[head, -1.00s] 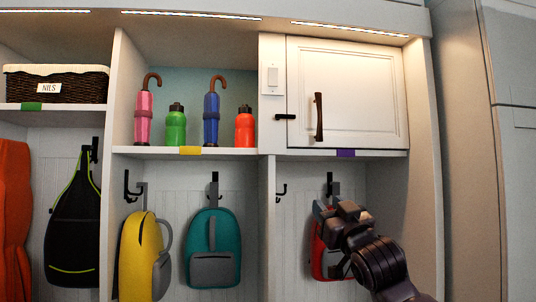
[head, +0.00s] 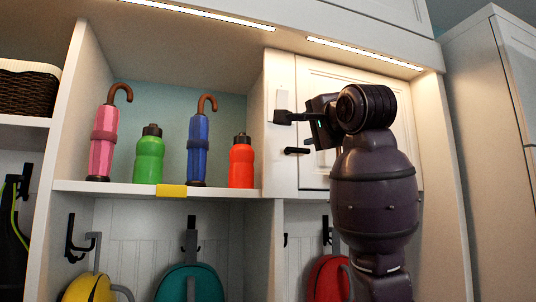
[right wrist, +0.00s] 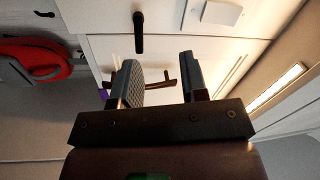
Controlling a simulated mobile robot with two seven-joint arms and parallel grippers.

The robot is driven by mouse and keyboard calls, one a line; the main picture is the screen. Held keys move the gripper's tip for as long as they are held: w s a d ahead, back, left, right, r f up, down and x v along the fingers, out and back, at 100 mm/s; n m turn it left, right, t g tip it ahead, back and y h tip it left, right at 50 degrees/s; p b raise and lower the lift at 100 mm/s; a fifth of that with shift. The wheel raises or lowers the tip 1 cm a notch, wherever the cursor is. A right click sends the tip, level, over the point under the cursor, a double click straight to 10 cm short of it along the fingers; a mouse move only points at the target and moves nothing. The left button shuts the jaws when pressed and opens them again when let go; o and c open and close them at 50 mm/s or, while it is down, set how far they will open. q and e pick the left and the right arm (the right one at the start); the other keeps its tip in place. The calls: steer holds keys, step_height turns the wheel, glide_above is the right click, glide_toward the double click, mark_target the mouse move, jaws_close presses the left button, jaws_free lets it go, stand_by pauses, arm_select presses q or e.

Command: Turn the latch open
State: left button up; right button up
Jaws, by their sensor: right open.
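The latch (head: 297,151) is a small black bar lying level on the white frame left of the cabinet door (head: 315,90). It also shows in the right wrist view (right wrist: 139,33), beyond my fingertips and not between them. My right gripper (head: 292,117) is open and empty, a little above the latch in the head view, in front of the white frame. Its two fingers also show in the right wrist view (right wrist: 157,60). The dark door handle (right wrist: 160,84) shows there behind the fingers; in the head view my arm hides it. My left gripper is out of view.
A light switch (right wrist: 213,12) is on the frame near the latch. Left of the cabinet, a shelf holds a red bottle (head: 241,163), a blue umbrella (head: 197,145), a green bottle (head: 149,158) and a pink umbrella (head: 103,145). Bags hang below, including a red one (head: 327,280).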

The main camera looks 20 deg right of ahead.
mark_target(291, 149)
steer(key=w+m+p, duration=0.1)
steer(key=w, duration=0.2)
steer(key=w+f+m+g+p, duration=0.1)
steer(key=w, duration=0.1)
steer(key=w+d+m+p, duration=0.1)
steer(key=w, duration=0.2)
steer(key=shift+w+f, duration=0.35)
steer(key=shift+w, duration=0.65)
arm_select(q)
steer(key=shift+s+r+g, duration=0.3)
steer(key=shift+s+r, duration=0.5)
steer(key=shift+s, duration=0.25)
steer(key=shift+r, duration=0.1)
arm_select(e)
jaws_close()
